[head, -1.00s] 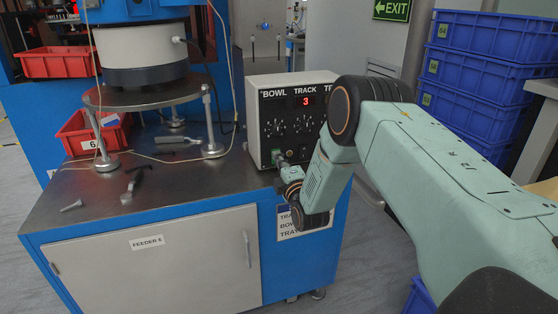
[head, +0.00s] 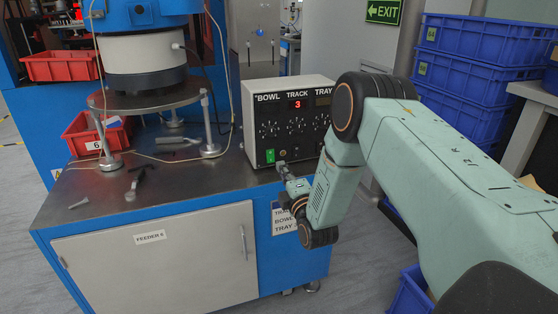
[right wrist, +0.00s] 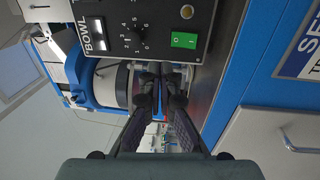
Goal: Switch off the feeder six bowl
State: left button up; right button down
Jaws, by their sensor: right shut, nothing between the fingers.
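The control box (head: 288,120) on the feeder table carries the labels BOWL, TRACK and TRAY above its dials. A red 3 shows under TRACK; I see no lit digit under BOWL. The green rocker switch (head: 270,156) is at its lower left; the right wrist view shows it too (right wrist: 184,40), below the BOWL dial, marked O and I. My right gripper (head: 282,168) is shut and empty, just right of and below the switch. In the right wrist view its fingertips (right wrist: 160,78) are together, apart from the switch. My left gripper is not in view.
The feeder bowl unit (head: 145,55) stands on a round plate at the left. A red bin (head: 85,140), marked 6, and several loose tools lie on the metal tabletop (head: 100,190). Blue crates (head: 465,75) are stacked at the right. The cabinet door (head: 160,255) is shut.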

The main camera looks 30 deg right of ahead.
jog(key=v, duration=0.2)
jog(key=p+v, duration=0.1)
jog(key=v, duration=0.1)
jog(key=shift+s+r, duration=0.1)
jog(key=shift+r, duration=0.3)
jog(key=s+a+f+m+g+y, duration=0.2)
jog(key=s+a+f+m+g, duration=0.2)
jog(key=s+f+m, duration=0.3)
jog(key=s+a+f+m+g+y, duration=0.1)
jog(key=s+a+f+m+g, duration=0.3)
jog(key=f, duration=0.5)
jog(key=s+a+f+m+g, duration=0.1)
jog(key=s+a+g, duration=0.1)
jog(key=s, duration=0.7)
jog(key=s+a+f+m+g+y, duration=0.1)
jog(key=s+g, duration=0.4)
jog(key=s, duration=0.5)
jog(key=s+a+f+m+g, duration=0.2)
jog(key=s+a+m+g, duration=0.1)
jog(key=s, duration=0.7)
jog(key=shift+s+a+f+g, duration=0.15)
jog(key=shift+a+f+g, duration=0.3)
jog(key=shift+a, duration=0.55)
